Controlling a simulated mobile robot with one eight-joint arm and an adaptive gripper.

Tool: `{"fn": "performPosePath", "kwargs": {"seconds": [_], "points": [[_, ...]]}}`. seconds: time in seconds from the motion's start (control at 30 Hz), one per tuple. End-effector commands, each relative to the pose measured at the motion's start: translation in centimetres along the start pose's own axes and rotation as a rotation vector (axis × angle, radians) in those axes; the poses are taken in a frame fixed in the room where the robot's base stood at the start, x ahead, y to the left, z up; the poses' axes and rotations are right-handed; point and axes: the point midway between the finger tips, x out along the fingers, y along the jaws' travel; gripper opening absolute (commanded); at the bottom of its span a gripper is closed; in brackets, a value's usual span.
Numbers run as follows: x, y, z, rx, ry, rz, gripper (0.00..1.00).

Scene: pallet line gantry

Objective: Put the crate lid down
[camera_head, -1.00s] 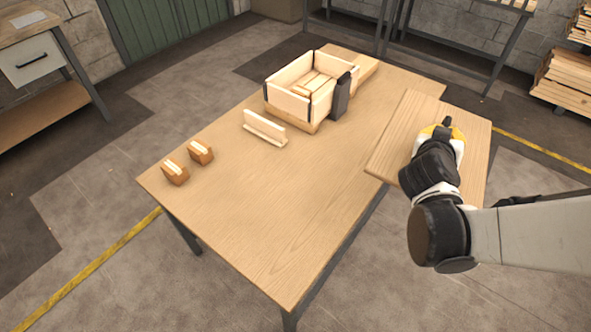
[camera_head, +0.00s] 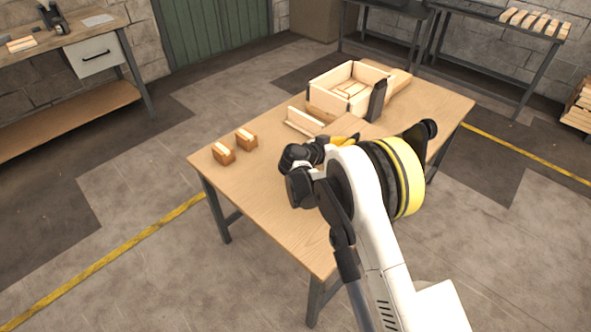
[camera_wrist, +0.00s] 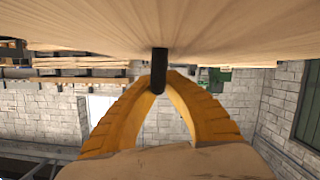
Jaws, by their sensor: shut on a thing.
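The crate lid, a flat wooden panel (camera_wrist: 160,25), fills the top of the wrist view. A short black handle (camera_wrist: 160,62) stands out from it. The yellow fingers of my gripper (camera_wrist: 164,82) close in around this handle. In the head view my gripper (camera_head: 346,139) is over the table, in front of the open crate (camera_head: 335,104). The lid (camera_head: 370,130) shows only in part there, behind my arm, and is off the crate. I cannot tell whether it touches the table.
The wooden table (camera_head: 275,190) is bare at its front left. A low wooden strip piece (camera_head: 303,122) lies left of the crate. Two small wooden blocks (camera_head: 223,153) (camera_head: 246,139) stand near the left edge. A drawer bench (camera_head: 98,54) stands at the far left.

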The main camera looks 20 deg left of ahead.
Motion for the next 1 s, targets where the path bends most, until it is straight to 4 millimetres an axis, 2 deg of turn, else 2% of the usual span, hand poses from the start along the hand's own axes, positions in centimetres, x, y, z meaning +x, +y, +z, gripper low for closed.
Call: {"fn": "performPosePath", "kwargs": {"seconds": [0.03, 0.1, 0.27, 0.6, 0.7, 0.87, 1.0], "points": [[-0.2, -1.2, 0.8, 0.0, 0.001, 0.003, 0.0], [-0.5, -2.1, 1.6, 0.003, 0.001, 0.009, 0.0], [-1.5, -3.4, 3.2, 0.004, 0.0, 0.014, 0.0], [-7.2, -5.8, 9.9, 0.003, 0.0, 0.012, 0.0], [-8.5, -6.3, 11.2, 0.004, 0.0, 0.013, 0.0], [-9.5, -6.6, 12.1, 0.005, 0.0, 0.015, 0.0], [-9.3, -6.8, 13.2, 0.005, 0.0, 0.016, 0.0]]}}
